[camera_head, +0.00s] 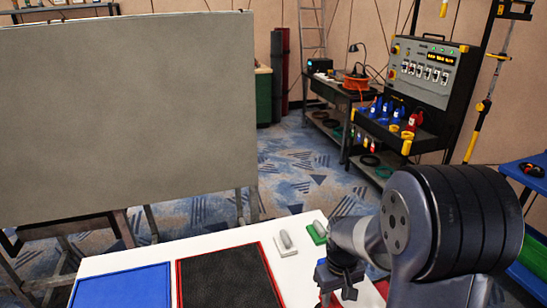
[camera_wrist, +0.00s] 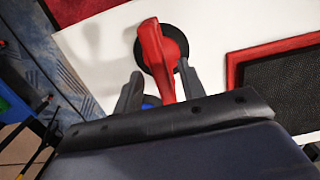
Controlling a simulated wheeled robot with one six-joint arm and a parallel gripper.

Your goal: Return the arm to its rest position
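My arm (camera_head: 435,225) is folded low at the right of the head view, over the right part of the white table (camera_head: 305,270). My gripper (camera_head: 334,278) points down near the table; it also shows in the wrist view (camera_wrist: 160,70). There its two dark fingers stand apart, with a red handle (camera_wrist: 152,45) on a round black base between them. Gaps show on both sides of the handle, so the fingers look open. The base appears to rest on the white table. A bit of blue (camera_wrist: 151,101) shows between the fingers.
A blue panel (camera_head: 120,288) and a red-framed black panel (camera_head: 225,278) lie on the table. Grey-handled pieces on a white base (camera_head: 285,243) and a green base (camera_head: 317,233) stand behind. A large grey board (camera_head: 125,115) fills the left. Carpet (camera_head: 300,180) is open beyond.

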